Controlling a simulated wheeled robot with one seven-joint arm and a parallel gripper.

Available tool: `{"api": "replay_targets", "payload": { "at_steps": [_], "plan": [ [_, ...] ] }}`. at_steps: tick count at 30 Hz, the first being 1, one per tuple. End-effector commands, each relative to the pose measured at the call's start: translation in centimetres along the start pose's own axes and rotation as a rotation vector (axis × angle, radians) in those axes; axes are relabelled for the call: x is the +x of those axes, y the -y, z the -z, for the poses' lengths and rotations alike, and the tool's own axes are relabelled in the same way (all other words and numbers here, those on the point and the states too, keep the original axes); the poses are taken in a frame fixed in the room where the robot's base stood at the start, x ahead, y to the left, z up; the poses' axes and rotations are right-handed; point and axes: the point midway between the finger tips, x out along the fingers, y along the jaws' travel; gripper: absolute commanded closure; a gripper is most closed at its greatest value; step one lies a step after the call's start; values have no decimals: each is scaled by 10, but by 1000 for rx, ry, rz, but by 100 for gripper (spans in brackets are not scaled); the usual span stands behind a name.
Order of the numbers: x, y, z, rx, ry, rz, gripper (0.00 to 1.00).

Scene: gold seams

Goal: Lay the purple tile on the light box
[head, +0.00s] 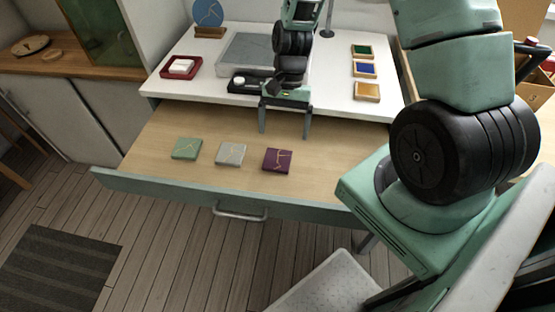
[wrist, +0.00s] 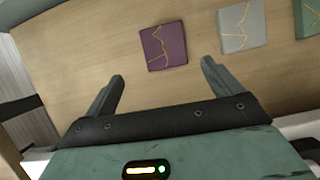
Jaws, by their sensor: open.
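The purple tile (head: 277,160) lies flat on the wooden drawer surface, at the right end of a row of three tiles. It has a gold seam. In the wrist view the purple tile (wrist: 163,46) is just beyond my fingertips, roughly between their lines. My gripper (head: 285,135) is open and empty above the drawer, a little behind the tile; its two fingers also show in the wrist view (wrist: 162,70). The light box (head: 233,57) seems to be the grey flat panel on the white worktop, partly hidden by my arm.
A green tile (head: 187,148) and a grey tile (head: 231,154) lie left of the purple one. A red tray (head: 181,67), a black tray (head: 250,83) and several small wooden-framed colour trays (head: 365,71) stand on the worktop. A blue disc (head: 208,14) stands behind.

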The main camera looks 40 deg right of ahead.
Motion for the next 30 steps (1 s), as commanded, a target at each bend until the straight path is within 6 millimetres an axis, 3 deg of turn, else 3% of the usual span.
{"api": "replay_targets", "payload": {
  "at_steps": [3,10,18,27,28,30],
  "plan": [
    [16,0,-1,-1,3,-2,9],
    [32,2,-2,-3,3,-2,9],
    [68,8,-4,0,3,-1,9],
    [74,8,-4,-1,0,1,9],
    [74,8,-4,-1,0,1,12],
    [74,8,-4,-1,0,0,31]
  ]
}}
